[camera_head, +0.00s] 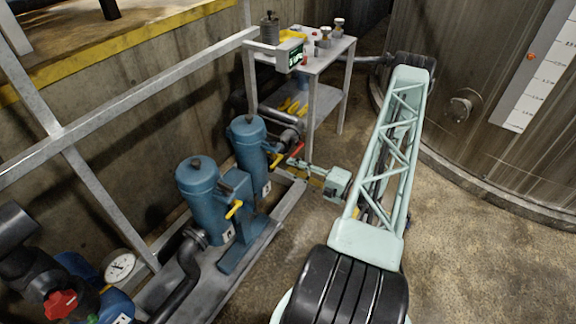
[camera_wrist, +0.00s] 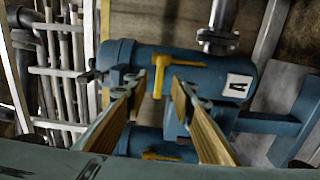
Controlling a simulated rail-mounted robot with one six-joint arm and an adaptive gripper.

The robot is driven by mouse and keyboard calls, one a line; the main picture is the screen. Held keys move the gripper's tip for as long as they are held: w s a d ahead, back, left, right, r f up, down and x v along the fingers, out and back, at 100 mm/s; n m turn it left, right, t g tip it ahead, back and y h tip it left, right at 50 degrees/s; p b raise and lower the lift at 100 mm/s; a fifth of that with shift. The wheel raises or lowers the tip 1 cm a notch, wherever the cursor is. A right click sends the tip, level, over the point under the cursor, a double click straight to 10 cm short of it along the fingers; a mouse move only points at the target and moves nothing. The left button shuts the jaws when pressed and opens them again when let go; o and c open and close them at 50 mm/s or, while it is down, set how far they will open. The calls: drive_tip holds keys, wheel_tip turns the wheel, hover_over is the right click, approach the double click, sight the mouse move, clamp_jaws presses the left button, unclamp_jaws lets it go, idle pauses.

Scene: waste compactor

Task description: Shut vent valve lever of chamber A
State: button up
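In the wrist view a blue cylindrical chamber (camera_wrist: 215,78) lies across the picture and carries a white label with a black A. A yellow lever (camera_wrist: 158,75) shows on its side, its handle pointing down in the picture. My gripper (camera_wrist: 154,90) is open, with one finger on each side of the lever's lower end in the picture; no contact is visible. In the head view my gripper (camera_head: 298,167) reaches left close to the farther of two blue chambers (camera_head: 247,143), by a yellow lever (camera_head: 277,160) and a red lever (camera_head: 297,150). The labels there are too small to read.
The nearer blue chamber (camera_head: 198,188) has its own yellow lever (camera_head: 234,209). A second yellow part (camera_wrist: 160,157) shows low in the wrist view. A metal table (camera_head: 330,54) stands behind the chambers. A railing runs along the left. Open floor (camera_head: 455,240) lies right of my arm.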

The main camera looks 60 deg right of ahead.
drive_tip(key=shift+s+d, duration=0.15)
drive_tip(key=shift+s, duration=1.9)
drive_tip(key=shift+r, duration=0.1)
